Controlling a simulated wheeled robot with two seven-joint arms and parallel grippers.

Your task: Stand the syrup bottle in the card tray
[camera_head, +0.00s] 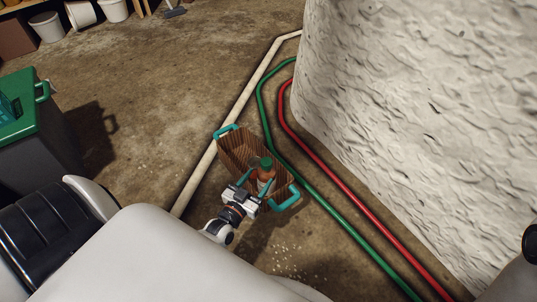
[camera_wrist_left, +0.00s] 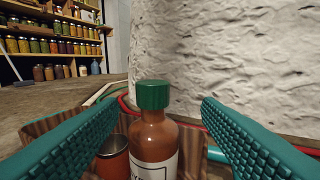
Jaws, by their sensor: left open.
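The syrup bottle (camera_head: 265,164), brown with a green cap and a white label, is upright within the outline of the brown tray (camera_head: 237,146), towards its near end. The tray has teal handles. In the left wrist view the bottle (camera_wrist_left: 153,140) is between the two teal fingers of my left gripper (camera_wrist_left: 150,112), which is open, with a gap on each side. In the head view my left gripper (camera_head: 262,186) is at the tray's near side. The bottle's base is hidden, so I cannot see it meet the tray floor. My right gripper is not in view.
A reddish-brown container (camera_wrist_left: 113,160) stands beside the bottle. Green (camera_head: 263,105) and red (camera_head: 304,145) pipes run along the floor by the rough white wall (camera_head: 420,90). A dark bin with a green lid (camera_head: 35,115) is at left. Open floor lies at upper left.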

